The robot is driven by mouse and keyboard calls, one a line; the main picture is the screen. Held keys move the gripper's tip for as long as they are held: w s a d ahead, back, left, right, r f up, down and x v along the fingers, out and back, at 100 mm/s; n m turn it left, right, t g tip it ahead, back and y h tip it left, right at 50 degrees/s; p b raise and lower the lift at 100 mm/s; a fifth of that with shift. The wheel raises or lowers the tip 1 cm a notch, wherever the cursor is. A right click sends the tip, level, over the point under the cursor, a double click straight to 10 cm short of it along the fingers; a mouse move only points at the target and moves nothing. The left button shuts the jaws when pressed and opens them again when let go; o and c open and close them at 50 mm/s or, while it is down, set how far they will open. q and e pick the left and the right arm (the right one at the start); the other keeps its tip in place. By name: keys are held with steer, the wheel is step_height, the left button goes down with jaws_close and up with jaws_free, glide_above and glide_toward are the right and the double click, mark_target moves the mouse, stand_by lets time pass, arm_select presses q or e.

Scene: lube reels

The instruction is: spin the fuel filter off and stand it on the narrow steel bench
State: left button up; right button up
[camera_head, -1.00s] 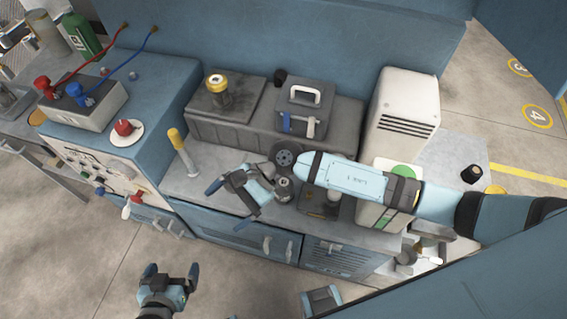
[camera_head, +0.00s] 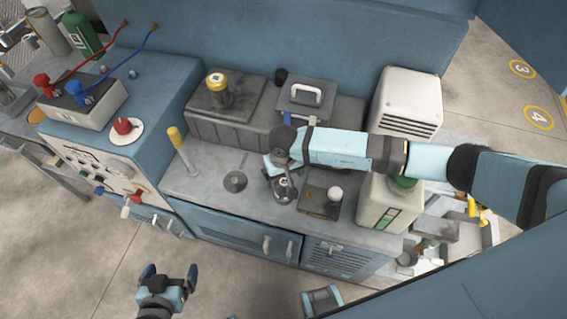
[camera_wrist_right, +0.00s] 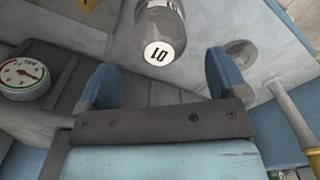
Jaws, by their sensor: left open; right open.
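A dark grey cylinder (camera_wrist_right: 162,28) with a white end label, reading like "LO" or "10", faces my right gripper in the right wrist view. It shows in the head view (camera_head: 285,190) on the bench, partly hidden by my wrist. A canister with a yellow top (camera_head: 217,90) stands upright on a grey box at the back. I cannot tell which is the fuel filter. My right gripper (camera_wrist_right: 160,80) is open and empty, its fingers just short of the labelled cylinder. My left gripper (camera_head: 171,272) is open and empty, in front of the cabinet.
The grey bench top (camera_head: 215,205) holds a yellow-handled tool (camera_head: 180,150), a round disc (camera_head: 235,181), a dark block (camera_head: 320,200) and a white jug (camera_head: 388,205). A gauge (camera_wrist_right: 24,78) shows in the right wrist view. The bench's front left is fairly clear.

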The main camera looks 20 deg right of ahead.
mark_target(283, 185)
step_height(283, 185, down, 6)
steer(key=shift+f, duration=0.1)
stand_by(0.4)
steer(key=c, duration=1.1)
steer(key=n+b, duration=0.3)
steer(key=n, duration=0.1)
steer(key=shift+f+b, duration=0.15)
steer(key=shift+b, duration=0.2)
steer(key=shift+a+n+b, duration=0.1)
steer(key=shift+n+b, duration=0.2)
steer(key=shift+n, duration=0.2)
steer(key=shift+r, duration=0.25)
